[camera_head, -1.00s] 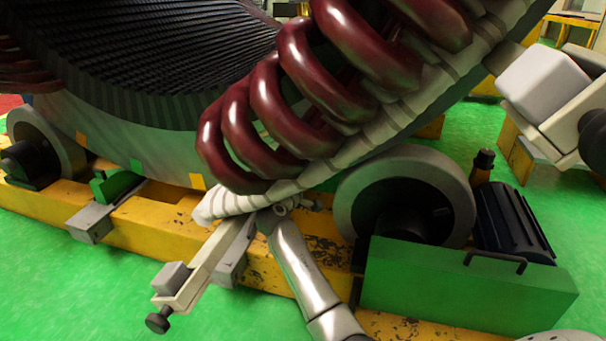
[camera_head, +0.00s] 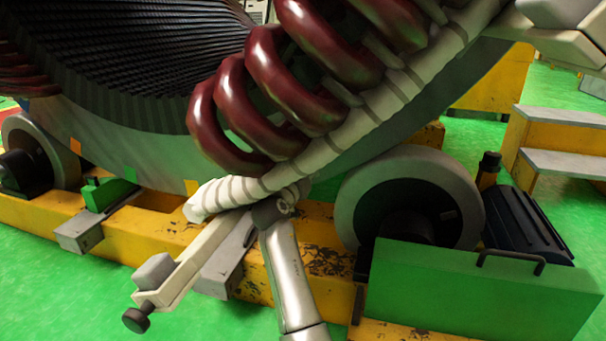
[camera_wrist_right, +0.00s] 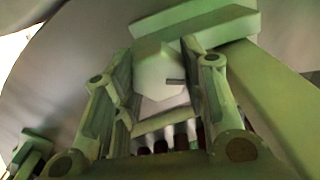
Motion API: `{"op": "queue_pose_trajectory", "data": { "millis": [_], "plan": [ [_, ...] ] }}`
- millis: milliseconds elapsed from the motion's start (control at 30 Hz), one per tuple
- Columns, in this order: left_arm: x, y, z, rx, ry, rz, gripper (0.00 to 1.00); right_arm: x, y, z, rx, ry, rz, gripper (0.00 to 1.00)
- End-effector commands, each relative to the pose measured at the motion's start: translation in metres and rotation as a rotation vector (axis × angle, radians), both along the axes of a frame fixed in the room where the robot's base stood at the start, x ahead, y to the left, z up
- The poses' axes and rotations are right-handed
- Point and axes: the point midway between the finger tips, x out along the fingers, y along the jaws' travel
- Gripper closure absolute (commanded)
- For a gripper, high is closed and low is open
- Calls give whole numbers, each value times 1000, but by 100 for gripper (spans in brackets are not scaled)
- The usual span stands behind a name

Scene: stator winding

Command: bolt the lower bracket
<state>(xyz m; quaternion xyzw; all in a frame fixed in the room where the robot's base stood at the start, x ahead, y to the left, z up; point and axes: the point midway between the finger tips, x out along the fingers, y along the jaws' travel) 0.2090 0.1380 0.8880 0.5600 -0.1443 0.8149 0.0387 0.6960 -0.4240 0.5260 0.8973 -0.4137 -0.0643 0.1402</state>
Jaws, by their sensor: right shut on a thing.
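The lower bracket (camera_head: 192,262) is a pale bar in the head view, slanting down-left from below the wrapped white ring (camera_head: 300,165). A grey block and a dark knob (camera_head: 137,319) are at its outer end. My right arm (camera_head: 287,275), silver, rises from the bottom to where the bracket meets the ring; its fingers are hidden there. In the right wrist view, my right gripper (camera_wrist_right: 160,78) is shut on a pale six-sided piece, seemingly a bolt head (camera_wrist_right: 157,66). Whether the bolt touches the bracket cannot be told. My left gripper is not in view.
Dark red coils (camera_head: 300,85) of the stator hang just above my right arm. A grey roller (camera_head: 410,195) and a green box (camera_head: 480,290) stand close on the right. A yellow beam (camera_head: 140,235) runs behind the bracket. Green floor (camera_head: 50,290) is clear at lower left.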

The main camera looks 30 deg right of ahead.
Motion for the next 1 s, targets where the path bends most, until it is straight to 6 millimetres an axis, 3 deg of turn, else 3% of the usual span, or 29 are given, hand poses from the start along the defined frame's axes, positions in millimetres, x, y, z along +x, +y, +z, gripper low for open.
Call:
{"op": "queue_pose_trajectory", "data": {
  "millis": [33,400,1000],
  "plan": [
    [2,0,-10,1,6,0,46,0,-1,-4,32,-37,-1,85],
    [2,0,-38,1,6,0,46,-1,-1,-4,261,-304,-1,85],
    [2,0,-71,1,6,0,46,-2,-2,-3,590,-690,0,85]
  ]
}}
